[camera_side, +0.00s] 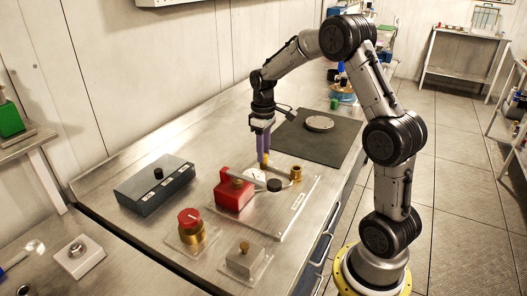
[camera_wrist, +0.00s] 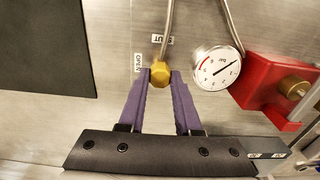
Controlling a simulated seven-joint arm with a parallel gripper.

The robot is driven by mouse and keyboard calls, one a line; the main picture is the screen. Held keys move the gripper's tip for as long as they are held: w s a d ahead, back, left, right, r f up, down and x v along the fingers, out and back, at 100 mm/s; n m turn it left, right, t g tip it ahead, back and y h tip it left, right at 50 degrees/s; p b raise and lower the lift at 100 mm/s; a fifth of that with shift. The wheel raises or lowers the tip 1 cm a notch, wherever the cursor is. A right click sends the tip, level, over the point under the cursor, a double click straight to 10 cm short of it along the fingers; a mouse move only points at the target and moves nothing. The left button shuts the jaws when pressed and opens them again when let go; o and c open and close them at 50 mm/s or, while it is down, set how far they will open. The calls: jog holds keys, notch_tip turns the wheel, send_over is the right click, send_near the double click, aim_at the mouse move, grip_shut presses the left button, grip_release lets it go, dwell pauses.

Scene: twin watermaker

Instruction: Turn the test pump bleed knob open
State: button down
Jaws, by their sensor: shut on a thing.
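The bleed knob (camera_wrist: 160,75) is a small yellow hexagonal knob on the pump plate, with a label reading OPEN at its left and another label above it. My gripper (camera_wrist: 160,80) has two purple fingers, one on each side of the knob, shut on it at their tips. In the side view, my gripper (camera_side: 263,158) points straight down at the back of the pump plate (camera_side: 290,206). The red test pump (camera_side: 234,192) stands on that plate and also shows in the wrist view (camera_wrist: 262,90). A round white pressure gauge (camera_wrist: 210,72) sits between knob and pump.
A brass fitting (camera_side: 296,173) stands right of the gripper. A dark mat (camera_side: 335,145) with a round metal disc (camera_side: 320,123) lies behind. A dark box (camera_side: 155,187), a red-topped brass part (camera_side: 190,228) and a small block (camera_side: 244,262) stand nearer the front.

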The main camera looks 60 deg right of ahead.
jog(key=shift+r, duration=0.1)
jog(key=c, duration=0.6)
grip_release()
notch_tip(320, 180, up, 14)
